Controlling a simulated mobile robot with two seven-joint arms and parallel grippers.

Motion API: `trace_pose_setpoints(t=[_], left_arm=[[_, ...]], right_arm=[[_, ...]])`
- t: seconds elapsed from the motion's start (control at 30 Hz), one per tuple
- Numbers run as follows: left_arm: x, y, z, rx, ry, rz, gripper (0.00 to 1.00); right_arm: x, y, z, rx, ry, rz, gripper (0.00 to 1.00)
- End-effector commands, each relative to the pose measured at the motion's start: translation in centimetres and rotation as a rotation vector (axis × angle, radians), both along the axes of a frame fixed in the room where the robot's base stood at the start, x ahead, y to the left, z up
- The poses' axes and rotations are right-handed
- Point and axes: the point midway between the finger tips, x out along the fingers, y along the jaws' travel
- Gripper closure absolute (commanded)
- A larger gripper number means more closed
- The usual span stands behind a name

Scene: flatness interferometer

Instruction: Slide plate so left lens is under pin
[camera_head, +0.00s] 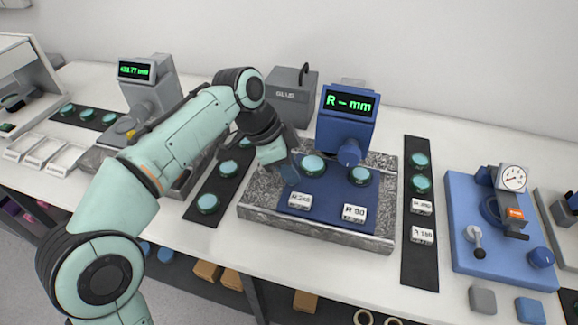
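A dark blue plate (326,192) lies on a speckled grey granite base (262,208). It carries a left green lens (314,164), a right green lens (360,176) and two white label blocks in front. The blue gauge (345,122), with display "R – mm", stands behind. Its round nose (349,153) sits above and between the two lenses, nearer the right one; the pin tip is not clearly visible. My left gripper (291,173) points down at the plate's left edge, beside the left lens. Whether it touches the plate, and its finger gap, cannot be told. My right gripper is out of view.
A dark strip with green lenses (208,203) lies left of the base. Another dark strip (419,262) with lenses and label blocks lies right of it. A blue dial-gauge stand (470,240) is farther right. A grey box (290,97) stands behind.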

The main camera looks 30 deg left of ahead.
Motion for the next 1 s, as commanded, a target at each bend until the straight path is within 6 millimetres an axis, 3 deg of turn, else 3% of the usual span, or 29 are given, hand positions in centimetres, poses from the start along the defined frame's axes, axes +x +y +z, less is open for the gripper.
trace_pose_setpoints(t=[0.17, 0.4, 0.63, 0.67, 0.73, 1.0], left_arm=[[0.1, -0.6, 0.1, -0.001, 0.001, -0.003, 1.00], [0.8, -3.7, 0.1, 0.001, 0.001, -0.004, 1.00], [0.9, -3.9, 0.0, -0.002, -0.001, -0.004, 1.00], [0.9, -3.9, 0.0, -0.003, 0.000, -0.004, 0.72], [0.9, -4.0, 0.0, -0.003, 0.000, -0.004, 0.51], [0.9, -3.8, 0.0, -0.001, 0.000, -0.001, 0.51]], right_arm=[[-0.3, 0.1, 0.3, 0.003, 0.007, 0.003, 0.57], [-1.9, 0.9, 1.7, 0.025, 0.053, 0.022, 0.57], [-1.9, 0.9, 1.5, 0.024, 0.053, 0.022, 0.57], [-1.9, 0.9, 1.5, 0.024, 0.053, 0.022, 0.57], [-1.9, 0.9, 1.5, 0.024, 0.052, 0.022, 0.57], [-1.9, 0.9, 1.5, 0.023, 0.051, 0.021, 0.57]])
